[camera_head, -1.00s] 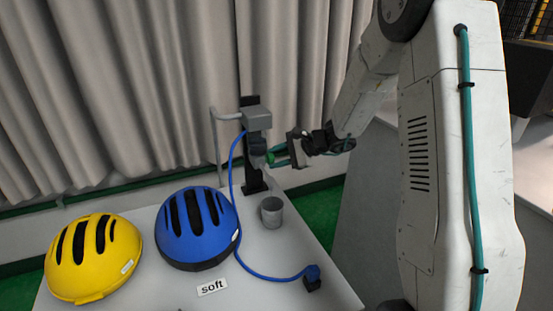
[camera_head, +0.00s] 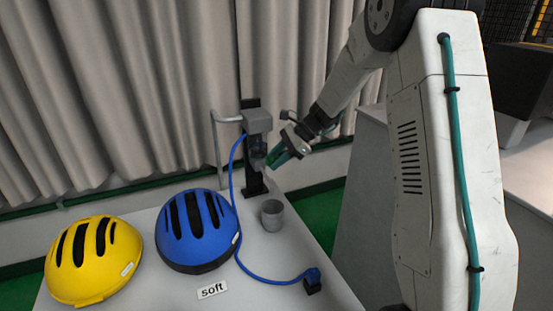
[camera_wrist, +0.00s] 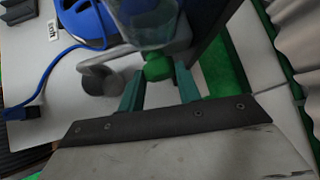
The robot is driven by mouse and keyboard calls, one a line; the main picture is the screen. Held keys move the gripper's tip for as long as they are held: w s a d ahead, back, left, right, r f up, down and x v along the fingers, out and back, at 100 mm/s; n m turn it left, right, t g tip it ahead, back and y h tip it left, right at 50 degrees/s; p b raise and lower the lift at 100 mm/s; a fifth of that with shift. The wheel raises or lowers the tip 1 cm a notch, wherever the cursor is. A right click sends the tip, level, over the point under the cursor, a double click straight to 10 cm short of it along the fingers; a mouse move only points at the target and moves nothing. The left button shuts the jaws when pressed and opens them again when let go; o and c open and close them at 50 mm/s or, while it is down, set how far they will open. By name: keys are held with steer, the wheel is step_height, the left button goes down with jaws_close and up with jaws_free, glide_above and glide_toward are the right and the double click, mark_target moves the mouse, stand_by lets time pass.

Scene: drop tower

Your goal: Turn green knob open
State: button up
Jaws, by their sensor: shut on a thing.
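The green knob (camera_wrist: 157,67) sits between the two teal fingers of my gripper (camera_wrist: 159,76) in the wrist view, at the lower end of a grey dispenser-like device. My gripper is shut on the knob. In the head view my gripper (camera_head: 279,158) reaches the grey device (camera_head: 257,122) from the right, tilted down to the left. The fingers mostly hide the knob there.
A grey cup (camera_head: 271,215) stands on the table below the device. A blue helmet (camera_head: 197,230) and a yellow helmet (camera_head: 93,260) lie to the left, with a "soft" label (camera_head: 212,289) in front. A blue hose (camera_head: 262,277) runs to a connector (camera_head: 312,280).

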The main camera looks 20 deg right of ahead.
steer(key=shift+w+r, duration=0.1)
steer(key=shift+w, duration=0.05)
steer(key=o, duration=1)
steer(key=shift+c, duration=0.2)
steer(key=v, duration=0.7)
steer(key=shift+d+r, duration=0.25)
steer(key=shift+d, duration=0.05)
